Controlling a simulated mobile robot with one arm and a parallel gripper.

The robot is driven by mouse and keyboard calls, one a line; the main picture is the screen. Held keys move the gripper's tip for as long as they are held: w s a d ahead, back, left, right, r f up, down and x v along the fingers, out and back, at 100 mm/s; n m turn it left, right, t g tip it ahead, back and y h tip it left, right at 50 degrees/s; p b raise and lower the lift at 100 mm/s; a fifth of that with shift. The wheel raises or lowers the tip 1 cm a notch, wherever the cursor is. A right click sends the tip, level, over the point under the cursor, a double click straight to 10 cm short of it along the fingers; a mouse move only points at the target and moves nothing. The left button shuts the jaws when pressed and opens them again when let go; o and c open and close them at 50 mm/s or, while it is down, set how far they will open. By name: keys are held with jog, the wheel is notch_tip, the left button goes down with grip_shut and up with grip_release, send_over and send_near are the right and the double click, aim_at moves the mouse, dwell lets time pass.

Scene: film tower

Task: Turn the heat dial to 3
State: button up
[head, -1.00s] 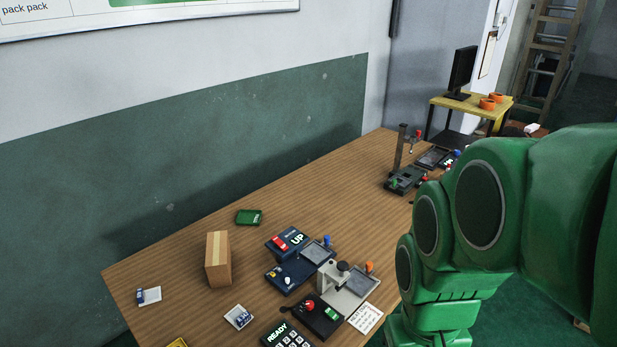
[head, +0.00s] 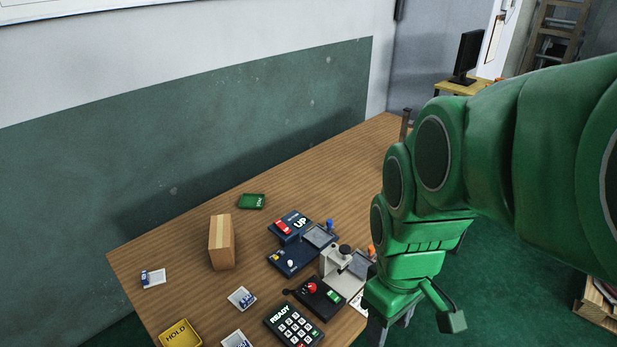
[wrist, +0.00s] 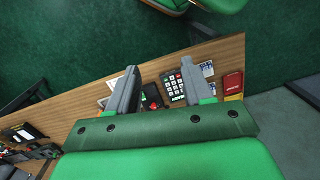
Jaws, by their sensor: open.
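A dark blue panel (head: 291,258) with a small white knob (head: 290,263) lies on the table in the head view. It may be the heat dial, but I cannot read a label or a setting. My gripper (head: 391,330) is at the table's front edge, right of the devices and apart from the panel. In the wrist view its two grey fingers (wrist: 157,68) are spread with nothing held between them. A keypad (wrist: 175,88) marked READY in the head view (head: 293,325) shows between and beyond the fingers.
A black box with a red knob (head: 312,288) and a grey press-like device (head: 336,262) stand near the panel. A blue UP switch box (head: 289,225) is behind. A cardboard box (head: 221,243), cards and a yellow HOLD tray (head: 179,333) are left. The table's back is mostly clear.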

jog(key=w+a+f, duration=0.3)
jog(key=w+f, duration=0.1)
jog(key=w, duration=0.4)
jog(key=w+a+f, duration=0.2)
jog(key=w+f, duration=0.1)
jog(key=w, duration=0.5)
jog(key=n+t, duration=0.1)
send_near(312, 286)
jog(key=shift+s, duration=0.25)
jog(key=shift+w+a+f, duration=0.1)
jog(key=shift+w+f, duration=0.1)
jog(key=shift+f, duration=4.05)
jog(key=shift+c, duration=0.3)
grip_shut()
